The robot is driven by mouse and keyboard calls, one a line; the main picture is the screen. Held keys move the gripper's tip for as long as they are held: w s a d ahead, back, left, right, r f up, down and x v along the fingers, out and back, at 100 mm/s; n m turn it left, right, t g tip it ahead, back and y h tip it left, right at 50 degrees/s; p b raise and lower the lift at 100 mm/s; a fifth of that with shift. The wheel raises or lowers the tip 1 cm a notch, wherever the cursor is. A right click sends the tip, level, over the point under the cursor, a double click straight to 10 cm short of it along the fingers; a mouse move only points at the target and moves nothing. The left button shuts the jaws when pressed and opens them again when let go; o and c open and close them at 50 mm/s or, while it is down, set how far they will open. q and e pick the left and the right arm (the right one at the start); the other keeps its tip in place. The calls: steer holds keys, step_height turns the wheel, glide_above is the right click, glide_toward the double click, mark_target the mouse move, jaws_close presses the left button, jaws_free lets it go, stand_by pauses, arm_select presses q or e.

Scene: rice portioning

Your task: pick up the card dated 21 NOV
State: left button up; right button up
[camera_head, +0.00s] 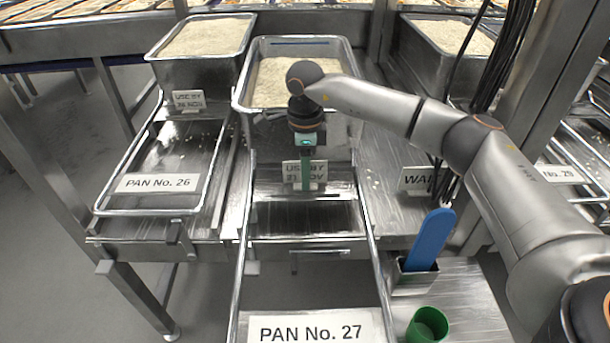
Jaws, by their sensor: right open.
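The white card (319,172) stands at the front of the middle rice pan (343,47). It reads "USE BY" with a date that looks like 21 NOV, partly covered by my gripper. My right gripper (305,184) points down in front of the card, its green fingers overlapping the card's middle. The fingers look edge-on, and I cannot tell whether they touch the card. It is open. Another use-by card (188,101) stands at the left rice pan (160,71); its date is hard to read. My left gripper is not in view.
Empty sliding frames carry the labels PAN No. 26 (155,183) and PAN No. 27 (311,328). A blue-handled tool (430,240) stands in a metal holder, with a green cup (428,324) nearby. A sign (416,179) stands right of the middle frame.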

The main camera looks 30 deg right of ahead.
jaws_close()
stand_by(0.7)
